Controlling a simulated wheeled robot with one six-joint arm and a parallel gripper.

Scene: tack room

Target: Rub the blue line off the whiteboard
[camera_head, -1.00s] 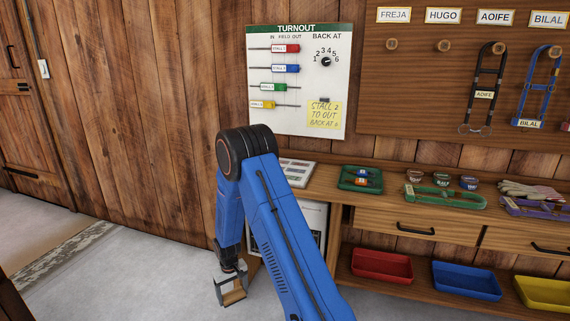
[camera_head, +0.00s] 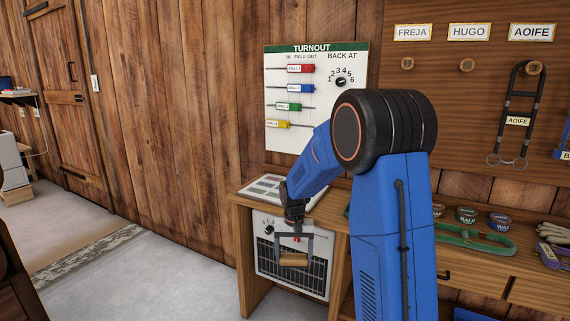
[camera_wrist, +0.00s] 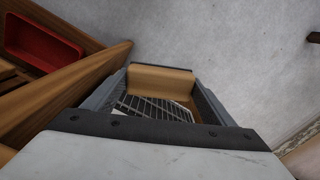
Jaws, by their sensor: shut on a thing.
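My gripper (camera_head: 293,256) points down in front of the white grilled unit under the bench. It is shut on a tan, wood-coloured block (camera_head: 293,261). The block also shows between the two fingers in the wrist view (camera_wrist: 160,80), apart from any surface. A white TURNOUT board (camera_head: 292,137) with coloured sliders and a dial hangs on the plank wall behind my arm. Its lower right part is hidden by my arm. I see no blue line on it, only a blue slider (camera_head: 300,88). I cannot make out any other whiteboard.
The wooden bench (camera_head: 240,197) holds a flat picture sheet (camera_head: 268,187), several tins and a green strap (camera_head: 480,238). The white unit (camera_head: 267,282) with a dark grille stands beneath. The concrete floor (camera_head: 180,275) at left is clear. Name plates and hooks line the right wall.

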